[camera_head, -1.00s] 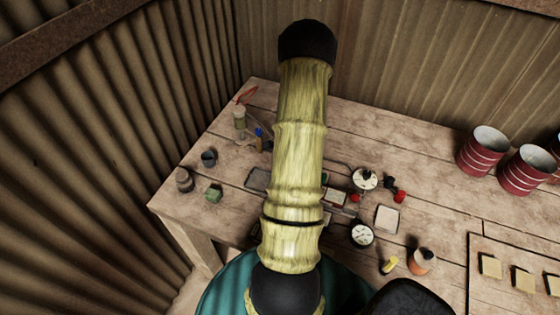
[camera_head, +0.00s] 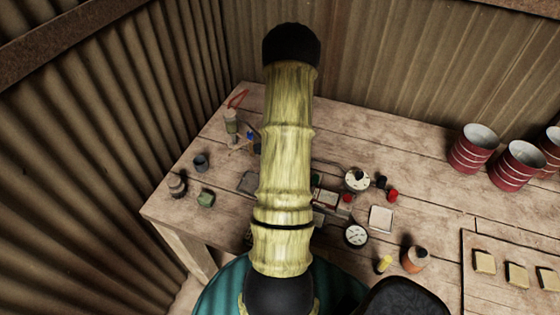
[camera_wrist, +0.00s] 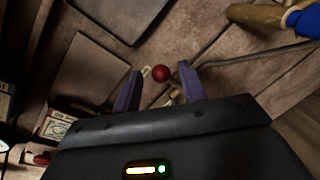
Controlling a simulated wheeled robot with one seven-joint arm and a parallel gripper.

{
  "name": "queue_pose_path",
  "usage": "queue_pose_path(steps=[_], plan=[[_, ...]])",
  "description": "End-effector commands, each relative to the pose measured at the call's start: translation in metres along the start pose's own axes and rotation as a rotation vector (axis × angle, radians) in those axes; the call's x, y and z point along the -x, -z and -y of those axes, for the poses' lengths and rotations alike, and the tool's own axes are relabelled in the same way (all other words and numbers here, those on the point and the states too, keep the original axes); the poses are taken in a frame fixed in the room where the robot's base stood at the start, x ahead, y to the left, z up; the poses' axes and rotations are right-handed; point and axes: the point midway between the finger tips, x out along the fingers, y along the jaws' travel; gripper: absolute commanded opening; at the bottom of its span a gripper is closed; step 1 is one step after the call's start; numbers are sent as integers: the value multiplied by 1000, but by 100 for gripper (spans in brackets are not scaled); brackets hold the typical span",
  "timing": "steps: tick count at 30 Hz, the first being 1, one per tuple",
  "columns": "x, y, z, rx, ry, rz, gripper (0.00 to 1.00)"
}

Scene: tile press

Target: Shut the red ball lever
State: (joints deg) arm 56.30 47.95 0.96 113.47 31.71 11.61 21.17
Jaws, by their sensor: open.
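The red ball (camera_wrist: 161,73) of the lever shows in the wrist view, between the two fingertips and apparently below them. A small pale metal piece lies just left of it. My gripper (camera_wrist: 160,80) is open, with one purple finger on each side of the ball; I see no contact. How far the ball is below the fingers, and how the lever is set, I cannot tell. In the head view my arm (camera_head: 287,150) covers the gripper, and I cannot make out the lever there.
A dark tray (camera_wrist: 88,12) and a flat panel (camera_wrist: 92,68) lie left of the ball. A cable (camera_wrist: 262,56) and a blue-ended tool (camera_wrist: 262,15) lie right. On the bench stand dials (camera_head: 357,180), an orange bottle (camera_head: 414,259) and red striped cans (camera_head: 473,150).

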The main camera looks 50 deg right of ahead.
Motion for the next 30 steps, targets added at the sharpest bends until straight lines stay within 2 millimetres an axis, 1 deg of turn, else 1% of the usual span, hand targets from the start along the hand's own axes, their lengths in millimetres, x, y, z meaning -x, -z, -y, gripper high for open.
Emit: queue_pose_path(steps=[5, 8, 11, 23, 30], plan=[[5, 0, 1, 1, 2, -2, 42], [14, 0, 1, 2, 2, -2, 42], [27, 0, 1, 2, 3, -3, 42], [95, 0, 0, 3, 3, -3, 42], [142, 4, -2, -6, 4, -5, 42]])
